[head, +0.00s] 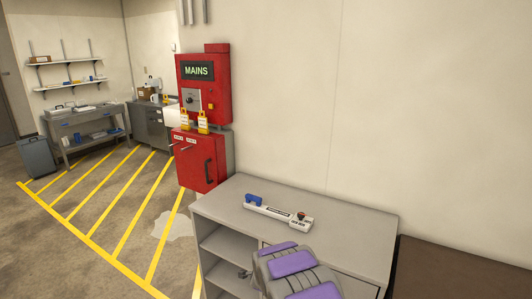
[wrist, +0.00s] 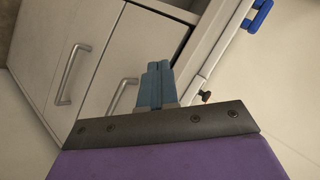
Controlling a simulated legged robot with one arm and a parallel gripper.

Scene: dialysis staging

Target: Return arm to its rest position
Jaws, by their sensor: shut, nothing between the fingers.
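My gripper (wrist: 156,84) shows in the wrist view as two blue-grey fingers pressed together, with nothing between them. It points toward the front of a grey cabinet, with cabinet doors beyond it. In the head view, my purple and grey arm is folded low at the bottom centre, in front of the cabinet (head: 350,232). I cannot make out the fingers in that view.
A long white device (head: 275,212) with a blue handle and a dark-red knob lies on the cabinet top. A red MAINS box (head: 205,105) with yellow tags hangs on the wall. Yellow-striped floor (head: 110,220) lies open at left. A brown surface (head: 455,270) is at right.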

